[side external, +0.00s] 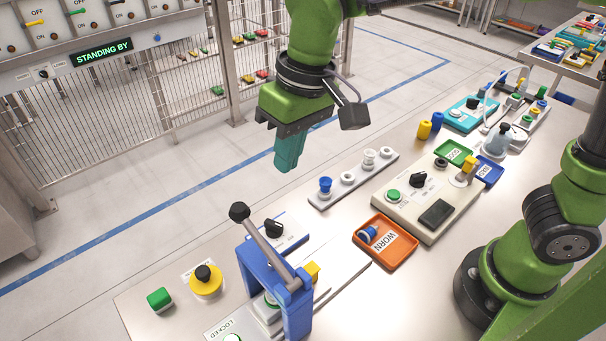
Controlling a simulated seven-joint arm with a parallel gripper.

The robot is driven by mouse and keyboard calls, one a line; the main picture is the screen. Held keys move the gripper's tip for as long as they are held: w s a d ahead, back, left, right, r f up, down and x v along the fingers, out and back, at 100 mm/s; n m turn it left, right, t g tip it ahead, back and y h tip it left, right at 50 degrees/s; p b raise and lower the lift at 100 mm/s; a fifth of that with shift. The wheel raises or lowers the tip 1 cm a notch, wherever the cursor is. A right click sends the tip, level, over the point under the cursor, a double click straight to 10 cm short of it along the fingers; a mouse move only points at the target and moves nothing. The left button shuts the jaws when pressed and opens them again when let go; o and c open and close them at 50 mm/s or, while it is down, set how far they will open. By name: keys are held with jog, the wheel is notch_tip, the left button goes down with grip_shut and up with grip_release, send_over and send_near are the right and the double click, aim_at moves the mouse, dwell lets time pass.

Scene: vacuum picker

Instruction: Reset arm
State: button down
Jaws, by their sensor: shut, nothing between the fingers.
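My gripper (289,150) has teal fingers pressed together below a green wrist. It is shut and empty, raised above the far edge of the table, left of the grey strip (352,181). A blue cup (325,187) stands on the strip's near end, with several white round pieces behind it. My green lower arm (520,262) stands at the right. The fingertips are apart from everything on the table.
A blue lever press (296,300) with a tall black-knobbed handle stands in front. A fence (195,90) runs behind.

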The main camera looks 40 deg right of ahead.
jog(key=s+d+m+t, duration=0.2)
jog(key=s+d+t, duration=0.1)
jog(key=d, duration=0.7)
jog(key=s+d+m+t, duration=0.2)
jog(key=s+d, duration=0.3)
jog(key=d, duration=0.5)
jog(key=shift+d+m+t, duration=0.15)
jog(key=shift+m+t, duration=0.25)
jog(key=shift+m, duration=0.3)
